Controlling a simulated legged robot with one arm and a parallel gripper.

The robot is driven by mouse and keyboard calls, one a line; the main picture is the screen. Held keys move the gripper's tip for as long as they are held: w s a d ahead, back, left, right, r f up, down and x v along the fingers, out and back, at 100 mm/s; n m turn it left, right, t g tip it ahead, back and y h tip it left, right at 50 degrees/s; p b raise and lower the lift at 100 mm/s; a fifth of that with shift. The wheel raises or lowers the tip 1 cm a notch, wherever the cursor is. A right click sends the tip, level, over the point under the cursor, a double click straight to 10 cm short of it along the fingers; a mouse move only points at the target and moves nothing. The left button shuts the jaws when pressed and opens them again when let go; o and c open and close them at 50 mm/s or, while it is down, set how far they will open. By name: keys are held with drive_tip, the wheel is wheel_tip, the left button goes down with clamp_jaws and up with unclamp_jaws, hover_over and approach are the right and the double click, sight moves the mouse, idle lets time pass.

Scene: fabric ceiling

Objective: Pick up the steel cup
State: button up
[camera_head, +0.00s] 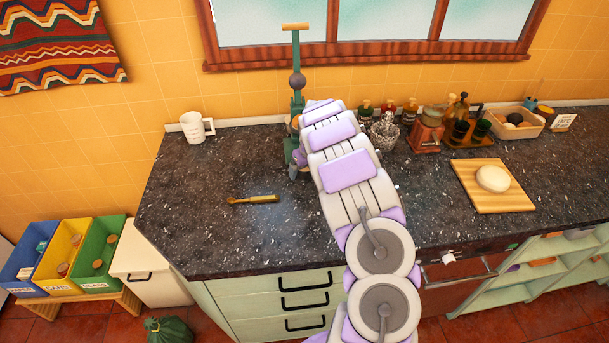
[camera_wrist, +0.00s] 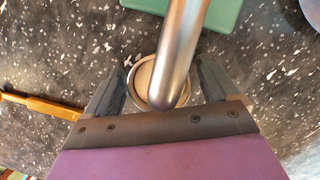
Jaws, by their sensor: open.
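In the wrist view, a round cup (camera_wrist: 143,80) with a shiny metal rim and pale inside is seen from above. It lies between the two dark fingers of my gripper (camera_wrist: 162,66), which is open. A thick steel rod (camera_wrist: 190,45) crosses in front of the cup and hides its right part. I cannot tell whether either finger touches the cup.
A brass-coloured tool (camera_head: 254,199) lies on the dark speckled counter (camera_head: 215,235), left of my arm. A white mug (camera_head: 194,127) stands at the back left. Bottles, a grinder (camera_head: 427,130) and a wooden board (camera_head: 490,200) are on the right. The front left counter is clear.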

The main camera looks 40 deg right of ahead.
drive_tip(key=shift+f, duration=0.2)
drive_tip(key=shift+c, duration=0.5)
drive_tip(key=c, duration=1)
drive_tip(key=shift+r, duration=0.1)
